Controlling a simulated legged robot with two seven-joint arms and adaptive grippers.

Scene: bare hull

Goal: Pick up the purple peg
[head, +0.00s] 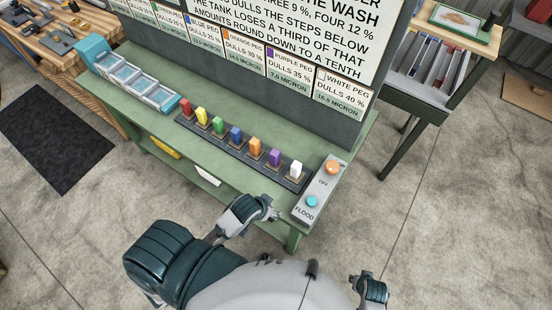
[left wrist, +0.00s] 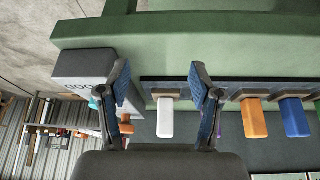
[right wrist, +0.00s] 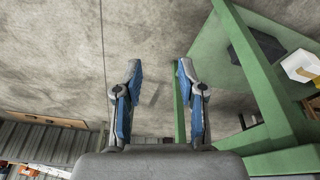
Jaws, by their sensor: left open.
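The purple peg (head: 275,158) stands upright in the dark peg rack (head: 228,145) on the green bench, between the orange peg (head: 255,146) and the white peg (head: 296,169). My left gripper (head: 272,213) is open and empty at the bench's front edge, short of the purple and white pegs. In the left wrist view the white peg (left wrist: 165,118) shows between the open fingers (left wrist: 160,90). The purple peg is mostly hidden there behind the right-hand finger. My right gripper (right wrist: 157,80) is open and empty, low beside the bench's legs.
Red, yellow, green and blue (head: 235,135) pegs fill the rack's left part. A grey control box (head: 320,188) with orange and teal buttons stands at its right end. Blue-rimmed trays (head: 130,80) sit at the far left. A large sign board (head: 290,45) rises behind the rack.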

